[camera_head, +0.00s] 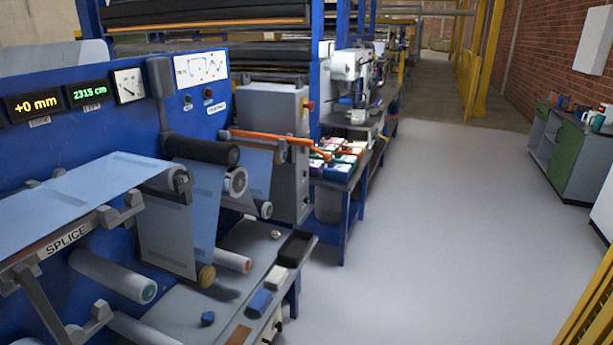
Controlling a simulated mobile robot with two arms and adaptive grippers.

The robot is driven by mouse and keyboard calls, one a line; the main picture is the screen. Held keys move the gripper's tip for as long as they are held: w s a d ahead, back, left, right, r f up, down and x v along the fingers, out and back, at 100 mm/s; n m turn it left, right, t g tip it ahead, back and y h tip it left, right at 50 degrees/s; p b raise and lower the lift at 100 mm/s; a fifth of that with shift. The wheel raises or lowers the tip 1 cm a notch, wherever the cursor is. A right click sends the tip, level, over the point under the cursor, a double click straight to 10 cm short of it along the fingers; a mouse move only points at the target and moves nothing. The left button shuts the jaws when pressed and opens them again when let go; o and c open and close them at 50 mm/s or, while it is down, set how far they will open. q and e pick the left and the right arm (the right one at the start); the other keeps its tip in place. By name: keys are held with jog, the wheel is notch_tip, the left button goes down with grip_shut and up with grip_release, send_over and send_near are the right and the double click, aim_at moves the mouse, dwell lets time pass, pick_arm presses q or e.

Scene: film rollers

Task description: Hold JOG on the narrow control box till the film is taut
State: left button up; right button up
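The film (85,195) is a blue-grey web lying across the SPLICE table at left. More of it hangs as sheets around the rollers (205,150) in the middle. I cannot tell how taut it is. No JOG lettering is readable. A light grey box (262,333) at the bottom edge, on the front of the low shelf, may be the narrow control box; its face is mostly cut off. Small buttons (208,93) also sit on the blue machine panel, with labels too small to read. Neither of my grippers is in view.
Displays (31,104) read +0 mm and 2315 cm beside a dial gauge (129,84). The low grey shelf (215,290) holds a black tray (295,248) and small blocks. A bench with colored boxes (340,155) stands beyond. The grey floor (430,220) at right is clear; yellow railing (590,315) edges it.

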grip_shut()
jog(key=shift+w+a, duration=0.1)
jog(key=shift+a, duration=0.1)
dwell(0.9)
